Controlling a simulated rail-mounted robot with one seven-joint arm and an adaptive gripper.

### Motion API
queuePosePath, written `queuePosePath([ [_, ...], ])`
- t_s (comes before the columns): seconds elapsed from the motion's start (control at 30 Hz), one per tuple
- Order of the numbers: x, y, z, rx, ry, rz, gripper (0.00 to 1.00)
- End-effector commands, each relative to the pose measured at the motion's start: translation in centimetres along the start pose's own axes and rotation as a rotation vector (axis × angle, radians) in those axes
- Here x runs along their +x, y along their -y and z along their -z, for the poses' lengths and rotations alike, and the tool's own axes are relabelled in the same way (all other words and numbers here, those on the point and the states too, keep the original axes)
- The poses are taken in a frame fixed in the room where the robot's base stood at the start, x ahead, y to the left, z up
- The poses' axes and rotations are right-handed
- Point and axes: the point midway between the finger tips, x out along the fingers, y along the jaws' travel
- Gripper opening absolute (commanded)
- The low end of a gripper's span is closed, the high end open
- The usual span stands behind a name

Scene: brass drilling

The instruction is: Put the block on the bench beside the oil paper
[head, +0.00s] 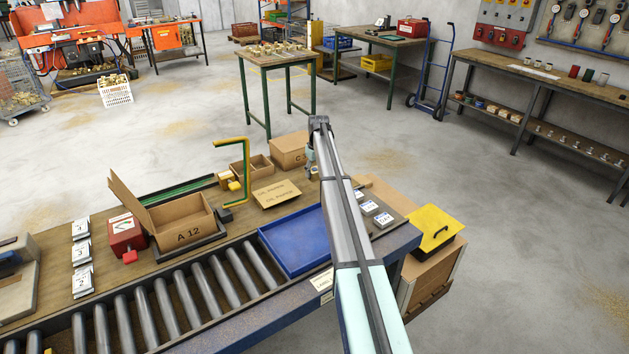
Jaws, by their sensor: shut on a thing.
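The oil paper (277,193) is a tan stack with printed lettering, lying on the bench (150,245) left of my arm. My gripper (313,168) hangs down at the far end of my arm, mostly hidden behind the forearm. It is shut on a small brass-coloured block (314,174), of which only a sliver shows. The block is right of the oil paper, near the back edge of the bench; I cannot tell whether it touches the bench.
A blue tray (293,243) lies in front of the oil paper. A cardboard box (288,151) and a small open box (252,170) stand behind it. A green and yellow crank-shaped bar (244,172) rises at left. The A 12 box (183,236) is farther left.

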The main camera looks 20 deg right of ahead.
Motion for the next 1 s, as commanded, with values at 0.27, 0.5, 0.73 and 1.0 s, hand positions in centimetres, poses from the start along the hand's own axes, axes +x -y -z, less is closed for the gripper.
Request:
queuePosePath([
  [0.27, 1.7, 0.0, -0.2, 0.0, -0.001, 0.0, 0.0],
  [0.5, 4.2, 0.0, -0.5, 0.0, 0.0, 0.0, 0.0],
  [0.73, 5.8, 0.0, -0.7, 0.0, -0.001, 0.0, 0.0],
  [1.0, 6.0, 0.0, -0.7, 0.0, -0.001, 0.0, 0.0],
])
